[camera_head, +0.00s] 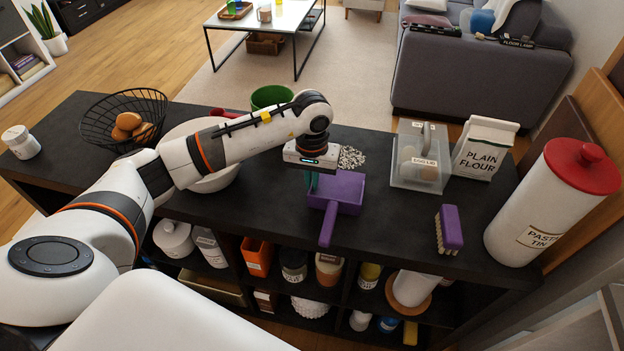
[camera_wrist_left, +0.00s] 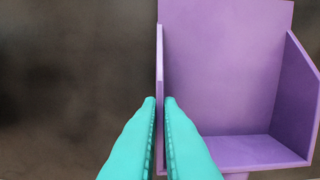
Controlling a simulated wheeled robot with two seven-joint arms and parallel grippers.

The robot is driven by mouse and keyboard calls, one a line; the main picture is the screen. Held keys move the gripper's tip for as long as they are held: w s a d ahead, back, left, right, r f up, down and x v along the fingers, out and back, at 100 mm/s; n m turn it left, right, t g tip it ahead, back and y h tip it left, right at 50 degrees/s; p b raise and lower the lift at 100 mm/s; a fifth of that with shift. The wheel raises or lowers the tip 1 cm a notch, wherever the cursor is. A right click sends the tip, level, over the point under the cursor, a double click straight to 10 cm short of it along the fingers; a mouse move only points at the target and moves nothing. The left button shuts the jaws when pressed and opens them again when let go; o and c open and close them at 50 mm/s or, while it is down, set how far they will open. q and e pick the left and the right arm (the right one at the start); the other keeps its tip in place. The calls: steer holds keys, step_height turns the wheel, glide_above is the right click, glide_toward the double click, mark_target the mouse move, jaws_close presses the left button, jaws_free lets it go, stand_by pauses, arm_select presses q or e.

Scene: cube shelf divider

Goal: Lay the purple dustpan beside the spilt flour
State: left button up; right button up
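The purple dustpan (camera_head: 347,188) is at the middle of the black counter, its handle pointing towards me. The spilt flour (camera_head: 352,157) is a white speckled patch just behind the pan; I cannot tell whether the pan is on the counter or slightly above it. My left gripper (camera_head: 312,184) points down at the pan's left side. In the left wrist view its teal fingers (camera_wrist_left: 160,100) close on both faces of the left side wall of the dustpan (camera_wrist_left: 225,75). My right gripper is not in view.
A purple brush (camera_head: 449,230) lies to the right. A white bowl (camera_head: 215,181) and a wire basket (camera_head: 95,122) are left. The counter between dustpan and brush is clear.

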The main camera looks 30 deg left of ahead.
arm_select(q)
steer(key=o, duration=0.4)
steer(key=shift+o, duration=0.2)
step_height(320, 180, up, 12)
steer(key=shift+f, duration=0.1)
stand_by(0.6)
